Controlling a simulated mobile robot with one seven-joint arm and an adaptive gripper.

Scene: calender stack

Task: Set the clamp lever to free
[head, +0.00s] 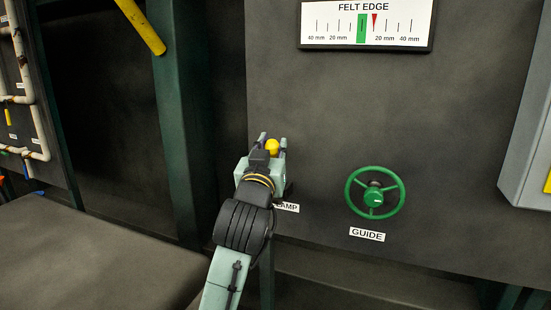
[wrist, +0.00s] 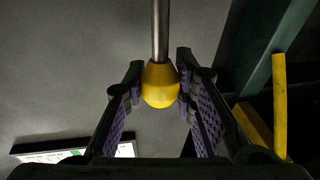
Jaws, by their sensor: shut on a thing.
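The clamp lever has a yellow knob (wrist: 160,86) on a straight metal rod (wrist: 161,28). In the wrist view the knob sits between the purple-padded fingertips of my gripper (wrist: 158,92), which is shut on it. In the head view my gripper (head: 272,144) is at the dark panel, with the yellow knob (head: 272,147) showing between its fingers. The clamp label (head: 288,207) is partly covered by my arm, so only "AMP" reads. The lever's base and any position marks are hidden behind my gripper.
A green handwheel (head: 375,192) labelled GUIDE (head: 367,234) is to the right on the panel. A FELT EDGE gauge (head: 367,24) is above, its red pointer right of the green band. A green post (head: 180,130) and yellow bar (head: 141,25) stand left. A grey box (head: 530,140) is far right.

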